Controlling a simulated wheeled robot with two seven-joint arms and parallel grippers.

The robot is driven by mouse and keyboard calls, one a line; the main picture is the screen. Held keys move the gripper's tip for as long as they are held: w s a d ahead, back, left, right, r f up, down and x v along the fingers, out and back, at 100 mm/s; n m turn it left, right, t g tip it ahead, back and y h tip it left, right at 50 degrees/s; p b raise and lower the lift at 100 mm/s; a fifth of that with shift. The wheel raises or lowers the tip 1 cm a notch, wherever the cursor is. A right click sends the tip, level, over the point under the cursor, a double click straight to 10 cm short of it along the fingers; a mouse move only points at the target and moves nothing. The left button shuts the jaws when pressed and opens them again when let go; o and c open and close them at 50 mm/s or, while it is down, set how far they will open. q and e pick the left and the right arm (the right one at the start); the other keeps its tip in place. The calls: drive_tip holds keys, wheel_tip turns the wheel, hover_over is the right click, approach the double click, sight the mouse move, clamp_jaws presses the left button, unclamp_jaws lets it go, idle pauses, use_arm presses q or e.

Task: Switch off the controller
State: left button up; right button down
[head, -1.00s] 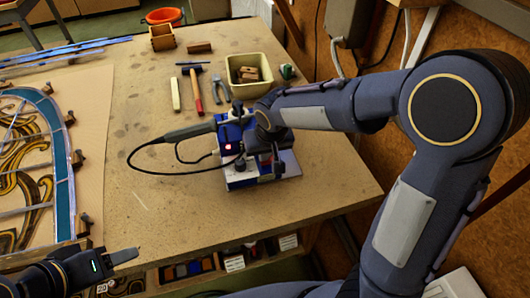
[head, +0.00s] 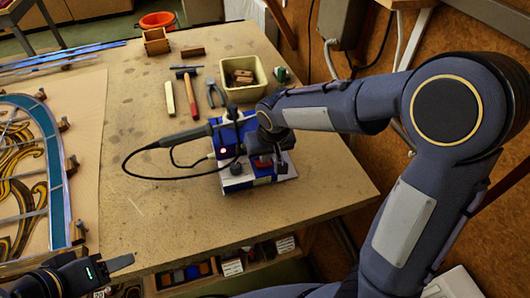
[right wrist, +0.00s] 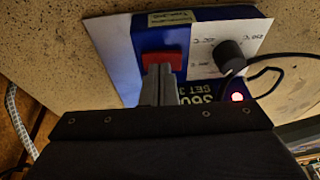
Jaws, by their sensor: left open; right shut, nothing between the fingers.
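The controller (head: 229,133) is a blue box with a white front panel on the workbench. In the right wrist view the controller (right wrist: 125,62) shows a red switch (right wrist: 163,60), a black knob (right wrist: 231,55) and a glowing red lamp (right wrist: 237,97). The lamp (head: 222,151) also glows in the head view. My right gripper (right wrist: 160,72) is shut and empty, its tips at the lower edge of the red switch. I cannot tell whether they touch it. They hide part of the display. My left gripper (head: 122,262) is open and empty by the bench's front edge.
A soldering iron (head: 185,137) with a looping black cable lies by the controller's left side. A hammer (head: 190,98), pliers (head: 214,93) and a cream bin (head: 243,80) are behind it. The leaded panel (head: 57,200) lies at left.

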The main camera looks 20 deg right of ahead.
drive_tip(key=r+p, duration=0.2)
drive_tip(key=r, duration=0.1)
drive_tip(key=r+p, duration=0.1)
drive_tip(key=r, duration=0.1)
drive_tip(key=shift+d+r, duration=0.1)
drive_tip(key=shift+d, duration=0.15)
drive_tip(key=v, duration=0.8)
drive_tip(key=shift+s+r+b, duration=0.25)
drive_tip(key=shift+r+b, duration=0.15)
drive_tip(key=a+b, duration=0.1)
drive_tip(key=b, duration=0.6)
drive_tip(key=shift+s+a+r, duration=0.1)
drive_tip(key=shift+a, duration=0.1)
